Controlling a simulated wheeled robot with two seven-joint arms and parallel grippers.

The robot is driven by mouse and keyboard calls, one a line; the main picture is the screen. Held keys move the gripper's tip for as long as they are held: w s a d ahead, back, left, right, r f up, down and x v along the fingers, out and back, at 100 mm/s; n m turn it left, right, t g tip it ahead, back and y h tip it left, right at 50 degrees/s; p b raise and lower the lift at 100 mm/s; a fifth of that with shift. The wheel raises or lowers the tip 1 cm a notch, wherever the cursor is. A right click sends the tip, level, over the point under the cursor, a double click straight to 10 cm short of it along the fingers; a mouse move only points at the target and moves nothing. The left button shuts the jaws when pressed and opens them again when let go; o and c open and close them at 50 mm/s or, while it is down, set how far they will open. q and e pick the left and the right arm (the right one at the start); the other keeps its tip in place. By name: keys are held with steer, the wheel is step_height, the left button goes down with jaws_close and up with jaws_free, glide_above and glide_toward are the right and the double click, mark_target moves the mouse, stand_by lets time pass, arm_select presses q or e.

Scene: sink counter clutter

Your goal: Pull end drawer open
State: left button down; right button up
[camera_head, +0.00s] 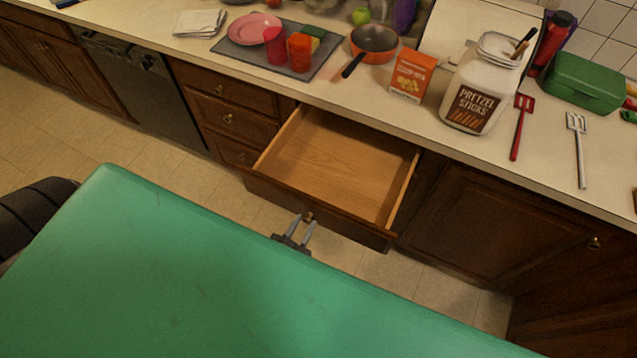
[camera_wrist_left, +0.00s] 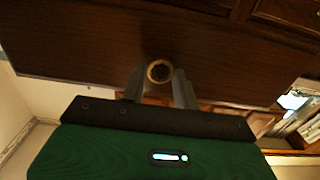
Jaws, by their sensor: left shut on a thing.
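The end drawer (camera_head: 340,165) stands pulled out from the dark wood cabinet below the counter, and its bare light wood inside is empty. My left gripper (camera_head: 305,219) is at the middle of the drawer front, with its two grey fingers on either side of the small round knob (camera_head: 309,215). In the left wrist view the fingers (camera_wrist_left: 160,80) are shut on the knob (camera_wrist_left: 159,71), against the dark drawer front (camera_wrist_left: 80,45). A large green surface, part of my own body, hides the lower part of the head view. My right gripper is not seen.
The counter (camera_head: 340,98) above holds a pretzel jar (camera_head: 474,98), an orange pan (camera_head: 374,44), a food box (camera_head: 411,75), a red spatula (camera_head: 519,125) and a green case (camera_head: 584,83). A closed cabinet door (camera_head: 490,225) is right of the drawer. Tiled floor (camera_head: 385,275) lies below.

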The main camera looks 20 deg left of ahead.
arm_select(q)
steer(key=s, duration=0.9)
steer(key=shift+a+p, duration=0.15)
steer(key=shift+p, duration=0.3)
steer(key=shift+s, duration=0.1)
steer(key=c, duration=1.1)
jaws_free()
steer(key=s+b, duration=0.4)
steer(key=s, duration=0.9)
steer(key=shift+s+a, duration=0.2)
steer(key=shift+s, duration=0.2)
